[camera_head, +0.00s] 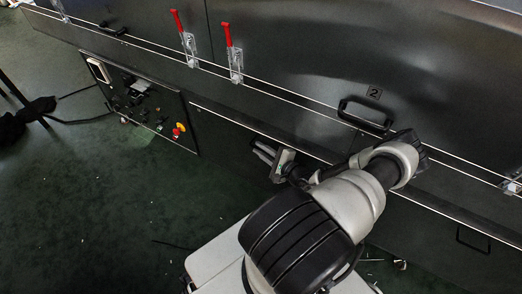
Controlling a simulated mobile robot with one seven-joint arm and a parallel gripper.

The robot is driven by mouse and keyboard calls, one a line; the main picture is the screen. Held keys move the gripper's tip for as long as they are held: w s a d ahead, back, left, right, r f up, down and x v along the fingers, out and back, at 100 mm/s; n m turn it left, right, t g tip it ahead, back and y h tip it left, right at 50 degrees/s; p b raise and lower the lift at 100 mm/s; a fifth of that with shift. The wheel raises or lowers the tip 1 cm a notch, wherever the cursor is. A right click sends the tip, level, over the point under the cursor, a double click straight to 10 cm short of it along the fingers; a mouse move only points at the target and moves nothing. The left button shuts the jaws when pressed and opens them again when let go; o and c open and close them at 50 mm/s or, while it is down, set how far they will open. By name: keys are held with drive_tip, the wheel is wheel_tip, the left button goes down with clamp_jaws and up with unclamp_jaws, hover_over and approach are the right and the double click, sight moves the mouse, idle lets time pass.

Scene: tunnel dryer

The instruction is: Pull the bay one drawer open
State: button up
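A long dark metal dryer runs diagonally across the view. Its lower front (225,135), below a pale trim line, lies behind my gripper. No drawer marked as bay one can be made out, and no handle shows clearly at my gripper. A plate with the number 2 (373,92) sits above a black bar handle (365,116) on the upper panel. My gripper (262,149) points left, close to the lower front, with its two fingers apart. Whether it touches the front cannot be told. My arm hides part of the front to the right.
Two red-handled toggle clamps (234,52) stand on the upper panel. A control box (138,103) with a red and yellow button (178,131) is at left. A thin recessed handle (473,239) shows at lower right. The dark green floor (90,215) at left is mostly clear, with small scraps.

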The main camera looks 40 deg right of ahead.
clamp_jaws()
idle(1.4)
